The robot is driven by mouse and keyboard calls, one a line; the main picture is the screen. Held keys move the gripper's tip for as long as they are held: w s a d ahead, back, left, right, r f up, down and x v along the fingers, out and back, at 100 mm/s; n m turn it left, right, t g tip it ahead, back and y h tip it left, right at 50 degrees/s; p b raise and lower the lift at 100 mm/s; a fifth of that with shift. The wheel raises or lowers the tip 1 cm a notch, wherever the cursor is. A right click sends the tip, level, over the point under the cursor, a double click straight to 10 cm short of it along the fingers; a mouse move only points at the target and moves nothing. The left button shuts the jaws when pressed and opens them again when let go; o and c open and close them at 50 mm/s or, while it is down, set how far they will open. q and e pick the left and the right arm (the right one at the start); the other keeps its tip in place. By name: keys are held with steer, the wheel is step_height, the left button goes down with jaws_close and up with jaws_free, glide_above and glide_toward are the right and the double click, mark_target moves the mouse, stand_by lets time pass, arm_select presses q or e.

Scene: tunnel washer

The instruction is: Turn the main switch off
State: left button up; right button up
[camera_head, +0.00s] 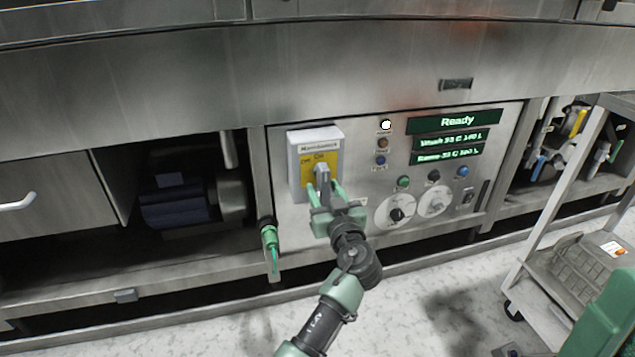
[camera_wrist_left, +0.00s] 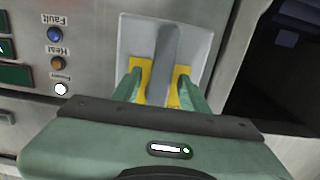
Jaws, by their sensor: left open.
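The main switch (camera_head: 307,146) is a pale grey box on the steel control panel, with a yellow plate marked "Off" and "On". Its grey handle (camera_head: 321,174) stands out from the plate, its upper end close to the "On" mark. My left gripper (camera_head: 324,192) is at the handle, fingers open on either side of it. In the left wrist view the handle (camera_wrist_left: 166,62) runs between the two green fingers (camera_wrist_left: 164,88); whether they touch it I cannot tell. The fingers hide part of the yellow plate. My right gripper is not in view.
A white lamp (camera_head: 386,125) is lit beside a green display (camera_head: 457,122) reading "Ready". Buttons and two round dials (camera_head: 396,211) sit right of the switch. A green-handled lever (camera_head: 270,240) hangs at lower left. A cart (camera_head: 575,270) stands at right.

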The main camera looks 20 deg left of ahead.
arm_select(q)
steer(key=shift+s+d, duration=0.1)
steer(key=shift+d, duration=0.05)
steer(key=shift+c, duration=1)
jaws_close()
steer(key=shift+r, duration=0.15)
